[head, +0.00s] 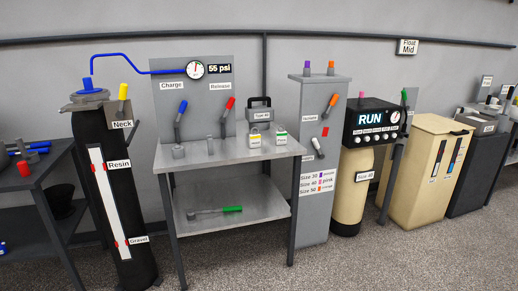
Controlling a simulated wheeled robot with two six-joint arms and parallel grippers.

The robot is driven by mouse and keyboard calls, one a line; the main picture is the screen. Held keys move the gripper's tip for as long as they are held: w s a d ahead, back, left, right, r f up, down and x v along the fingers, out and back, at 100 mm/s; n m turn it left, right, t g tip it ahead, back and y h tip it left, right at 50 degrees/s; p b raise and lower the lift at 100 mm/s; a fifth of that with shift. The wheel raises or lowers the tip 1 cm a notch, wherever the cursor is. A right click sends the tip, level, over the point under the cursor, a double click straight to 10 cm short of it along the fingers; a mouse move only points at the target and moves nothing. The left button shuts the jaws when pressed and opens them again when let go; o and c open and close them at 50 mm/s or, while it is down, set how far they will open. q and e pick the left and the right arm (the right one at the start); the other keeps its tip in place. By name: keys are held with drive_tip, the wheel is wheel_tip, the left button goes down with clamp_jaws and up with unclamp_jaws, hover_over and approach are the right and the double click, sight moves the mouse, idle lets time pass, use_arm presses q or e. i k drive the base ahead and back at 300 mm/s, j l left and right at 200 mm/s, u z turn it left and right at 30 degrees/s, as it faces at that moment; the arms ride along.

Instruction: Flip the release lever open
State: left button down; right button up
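The release lever (228,108) has a red handle on a grey shaft. It is mounted on the grey back panel (207,120) of the workbench, under a label reading Release (220,86). It points up and leans a little to the right. To its left is a similar blue-handled lever (181,112) under the Charge label (171,71). Above them a round gauge (195,70) sits beside a display reading 55 psi (220,69). Neither of my grippers is in view.
A grey bench (225,153) stands below the panel, holding small blocks and two tagged padlock-like items. A tall black tank (123,215) stands at its left, a grey cabinet (316,220) at its right. Open floor (400,265) lies in front at right.

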sight(231, 103)
drive_tip(key=i+j+z, duration=0.1)
drive_tip(key=i+z, duration=0.2)
drive_tip(key=i, duration=0.25)
drive_tip(key=i+j+z, duration=0.3)
drive_tip(key=i, duration=0.25)
drive_tip(key=i+j+z, duration=0.3)
drive_tip(key=i, duration=0.2)
